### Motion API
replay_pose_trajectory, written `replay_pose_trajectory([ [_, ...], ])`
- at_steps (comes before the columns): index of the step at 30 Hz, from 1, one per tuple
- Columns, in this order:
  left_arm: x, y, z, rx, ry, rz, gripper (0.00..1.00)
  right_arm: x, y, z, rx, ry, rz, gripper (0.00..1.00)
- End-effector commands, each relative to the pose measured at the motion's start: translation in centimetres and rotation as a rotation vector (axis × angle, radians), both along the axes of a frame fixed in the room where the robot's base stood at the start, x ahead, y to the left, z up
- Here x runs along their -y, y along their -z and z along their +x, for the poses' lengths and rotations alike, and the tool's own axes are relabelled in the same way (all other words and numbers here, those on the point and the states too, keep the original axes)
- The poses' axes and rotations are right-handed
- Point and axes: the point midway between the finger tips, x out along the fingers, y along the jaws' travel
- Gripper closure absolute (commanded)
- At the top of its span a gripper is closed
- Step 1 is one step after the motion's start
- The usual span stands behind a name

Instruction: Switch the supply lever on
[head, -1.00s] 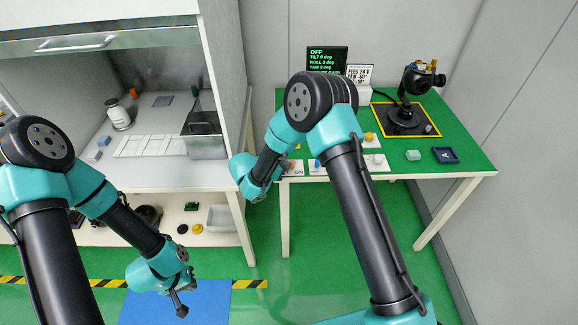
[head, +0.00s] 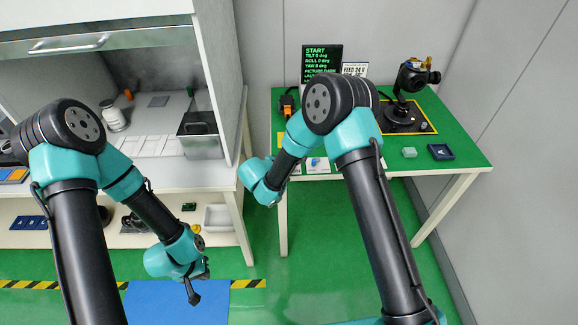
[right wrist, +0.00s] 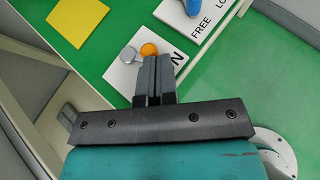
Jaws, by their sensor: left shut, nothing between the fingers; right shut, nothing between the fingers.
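In the right wrist view, a white plate (right wrist: 124,76) with partly covered lettering ending in N carries an orange knob (right wrist: 149,50) and a grey round piece (right wrist: 127,54). I take this for the supply lever; its exact position is hard to tell. My right gripper (right wrist: 158,60) is shut and empty, its tips at the orange knob; whether they touch it I cannot tell. In the head view my arm hides this plate. The display (head: 322,66) reads START in green. My left gripper (head: 193,292) is shut and empty over the blue floor mat.
A plate with a blue lever (head: 316,163), marked FREE in the wrist view, lies beside it. A black gimbal camera (head: 411,78) stands at the table's back right. A yellow square (right wrist: 77,19) lies nearby.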

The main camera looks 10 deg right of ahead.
Motion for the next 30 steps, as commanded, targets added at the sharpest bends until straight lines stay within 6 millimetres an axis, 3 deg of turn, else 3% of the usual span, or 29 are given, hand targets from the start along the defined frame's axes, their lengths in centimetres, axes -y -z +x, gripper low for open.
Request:
replay_pose_trajectory([
  [30,0.0,0.0,0.0,0.0,0.0,0.0,1.0,-1.4,0.0,0.9,0.0,0.0,0.0,1.0],
])
